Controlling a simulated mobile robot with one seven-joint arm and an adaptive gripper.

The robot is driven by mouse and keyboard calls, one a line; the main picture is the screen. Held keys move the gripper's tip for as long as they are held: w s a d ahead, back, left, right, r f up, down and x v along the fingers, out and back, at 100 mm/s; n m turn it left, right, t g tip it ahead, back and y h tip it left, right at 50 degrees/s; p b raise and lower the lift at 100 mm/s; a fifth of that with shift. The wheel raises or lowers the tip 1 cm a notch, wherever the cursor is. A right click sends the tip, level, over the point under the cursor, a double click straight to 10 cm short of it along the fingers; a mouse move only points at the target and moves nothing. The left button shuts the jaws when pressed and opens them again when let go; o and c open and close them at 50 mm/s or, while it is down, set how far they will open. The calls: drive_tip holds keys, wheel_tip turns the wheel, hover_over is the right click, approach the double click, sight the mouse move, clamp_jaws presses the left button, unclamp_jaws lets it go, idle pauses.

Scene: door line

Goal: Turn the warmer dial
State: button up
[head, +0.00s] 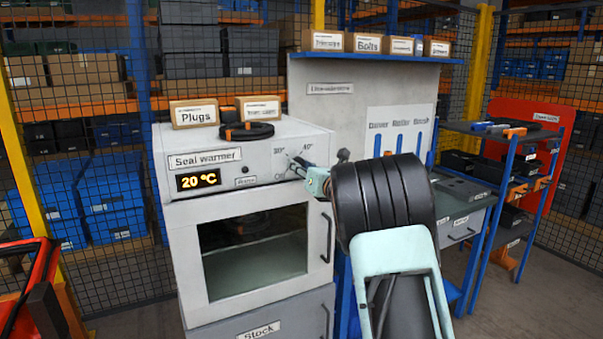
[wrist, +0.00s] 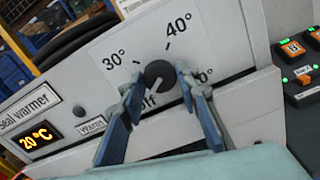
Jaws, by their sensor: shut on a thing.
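The seal warmer (head: 245,155) is a white cabinet with a glass-fronted door and a display (head: 198,180) reading 20 °C. Its dial (wrist: 159,74) is a round dark knob on the front panel, with marks for Off, 30°, 40° and a partly hidden higher one. A pale pointer line on the dial points down-left, towards Off. My gripper (wrist: 160,80) is shut on the dial, one finger on each side. In the head view my gripper (head: 305,168) is at the panel's right part and mostly hides the dial.
The door handle (head: 326,238) is below the panel at the right. A workbench (head: 461,205) and a blue rack (head: 508,185) stand to the right.

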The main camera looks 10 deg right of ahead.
drive_tip(key=n+p, duration=1.1)
drive_tip(key=n, duration=0.9)
drive_tip(key=shift+n, duration=0.3)
idle(2.6)
idle(0.5)
